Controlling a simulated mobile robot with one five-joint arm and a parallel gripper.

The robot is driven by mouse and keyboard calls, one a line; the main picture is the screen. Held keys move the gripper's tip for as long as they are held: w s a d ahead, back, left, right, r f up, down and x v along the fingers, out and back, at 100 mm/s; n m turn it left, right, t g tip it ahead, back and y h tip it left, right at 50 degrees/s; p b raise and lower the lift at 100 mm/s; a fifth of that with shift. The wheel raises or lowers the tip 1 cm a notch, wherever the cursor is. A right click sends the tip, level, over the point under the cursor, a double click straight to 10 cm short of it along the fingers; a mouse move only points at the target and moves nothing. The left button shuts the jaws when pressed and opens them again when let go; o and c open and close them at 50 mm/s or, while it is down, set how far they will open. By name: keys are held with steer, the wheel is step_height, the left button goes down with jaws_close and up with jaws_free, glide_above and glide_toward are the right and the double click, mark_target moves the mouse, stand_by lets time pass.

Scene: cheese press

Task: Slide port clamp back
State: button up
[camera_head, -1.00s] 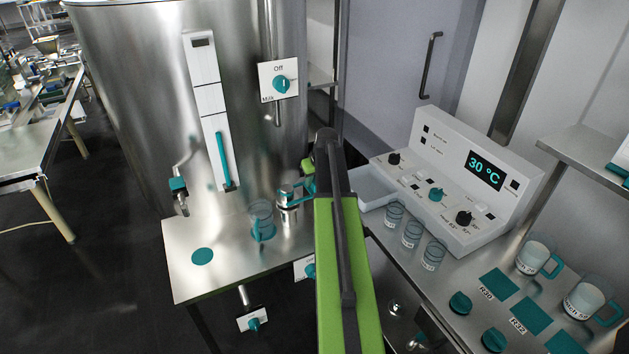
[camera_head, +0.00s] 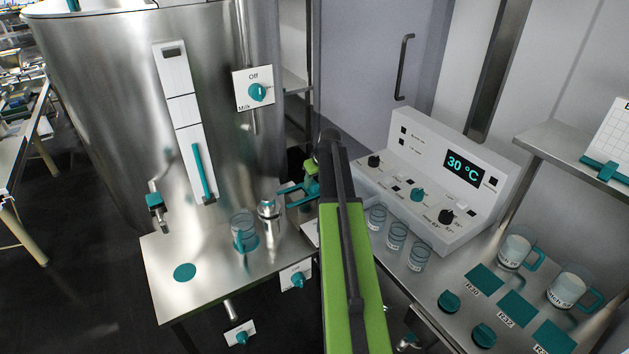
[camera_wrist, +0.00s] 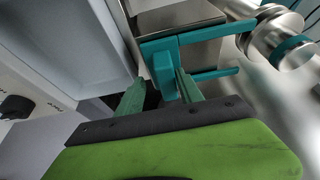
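The port clamp is a teal two-pronged fork (camera_head: 290,188) on a metal mount, to the right of the round steel port (camera_head: 268,207). In the wrist view its prongs (camera_wrist: 205,33) point right toward the port (camera_wrist: 272,32). The prong tips are close to the port's flange; I cannot tell if they touch it. My gripper (camera_wrist: 162,92) has its green fingers on either side of the clamp's teal grip block (camera_wrist: 163,72). The right finger looks close against the block, while a dark gap shows on the left. In the head view my gripper (camera_head: 310,178) is partly hidden by my arm.
A glass cup (camera_head: 243,230) with a teal handle stands on the steel table (camera_head: 215,275) left of the port. A big steel vat (camera_head: 110,120) rises behind. A white control panel (camera_head: 430,165) and beakers (camera_head: 397,237) stand to the right.

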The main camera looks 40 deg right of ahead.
steer(key=shift+w+a, duration=0.15)
steer(key=shift+w, duration=0.05)
steer(key=shift+s+a+r+p, duration=0.1)
steer(key=shift+s+r+p, duration=0.05)
steer(key=shift+r+p, duration=0.4)
steer(key=d+p+v, duration=0.1)
steer(key=p+v, duration=1.4)
steer(key=v, duration=0.1)
steer(key=shift+a, duration=0.4)
steer(key=shift+s+r, duration=0.1)
